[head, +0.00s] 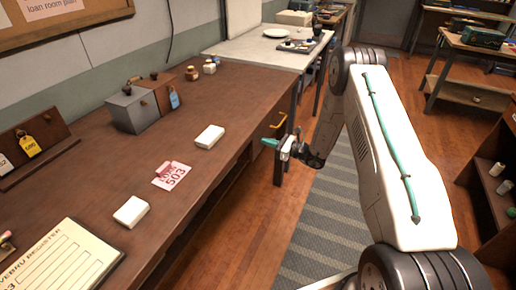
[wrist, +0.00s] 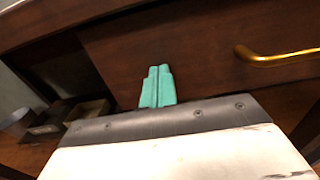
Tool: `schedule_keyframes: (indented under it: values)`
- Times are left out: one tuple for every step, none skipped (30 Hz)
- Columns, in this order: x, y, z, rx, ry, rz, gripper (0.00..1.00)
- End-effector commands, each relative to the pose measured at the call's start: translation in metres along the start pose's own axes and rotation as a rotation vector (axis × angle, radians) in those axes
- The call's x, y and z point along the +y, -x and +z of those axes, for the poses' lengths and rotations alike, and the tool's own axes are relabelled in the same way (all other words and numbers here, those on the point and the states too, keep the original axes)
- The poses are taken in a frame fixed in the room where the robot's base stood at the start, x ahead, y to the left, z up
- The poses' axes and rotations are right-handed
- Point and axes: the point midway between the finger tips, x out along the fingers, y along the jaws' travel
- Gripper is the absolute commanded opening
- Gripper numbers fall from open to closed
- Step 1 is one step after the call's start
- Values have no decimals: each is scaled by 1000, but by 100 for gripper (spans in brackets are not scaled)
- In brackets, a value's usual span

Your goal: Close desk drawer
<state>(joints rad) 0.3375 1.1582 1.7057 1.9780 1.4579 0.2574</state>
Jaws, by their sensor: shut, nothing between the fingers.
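The desk (head: 110,170) is dark brown and runs along the left of the head view. A curved brass handle (head: 278,124) shows at the desk's front side near its far end. In the wrist view the brown drawer front (wrist: 200,62) fills the upper middle, with the brass handle (wrist: 278,56) at right. My gripper (head: 270,143) is near the handle, in front of the desk. Its teal fingertips (wrist: 157,86) are together and empty, pointing at the drawer front left of the handle. I cannot tell whether they touch it, or how far the drawer stands out.
White blocks (head: 209,136), a 503 card (head: 172,175), a grey box (head: 131,111) and a register (head: 68,258) lie on the desk. A pale table (head: 262,50) stands behind. A shelf (head: 488,180) is at right. Striped rug (head: 325,225) and wood floor lie between.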

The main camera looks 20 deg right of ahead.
Motion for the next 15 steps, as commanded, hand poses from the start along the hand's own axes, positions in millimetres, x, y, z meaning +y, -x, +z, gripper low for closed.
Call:
schedule_keyframes:
  values:
    - [-3, -1, 1, -1, 3, -4, 0]
    - [-4, -1, 1, -1, 3, -5, 0]
    - [-4, -2, 1, -1, 4, -6, 0]
    - [-4, -2, 2, -1, 4, -6, 0]
    - [-4, -3, 2, -1, 5, -5, 0]
    - [-3, -4, 2, -1, 5, -4, 0]
    - [-3, -4, 2, -1, 6, -3, 0]
    - [-3, -5, 2, -1, 6, -2, 0]
    - [-2, -6, 2, -2, 6, -2, 0]
    - [-2, -6, 3, -2, 7, -1, 0]
    - [-2, -6, 3, -2, 7, -1, 0]
    - [-2, -7, 3, -2, 8, 0, 0]
    - [-2, -6, 3, -2, 8, 0, 0]
    - [-2, -5, 3, -2, 8, 0, 0]
    - [-2, -3, 3, -2, 8, 1, 0]
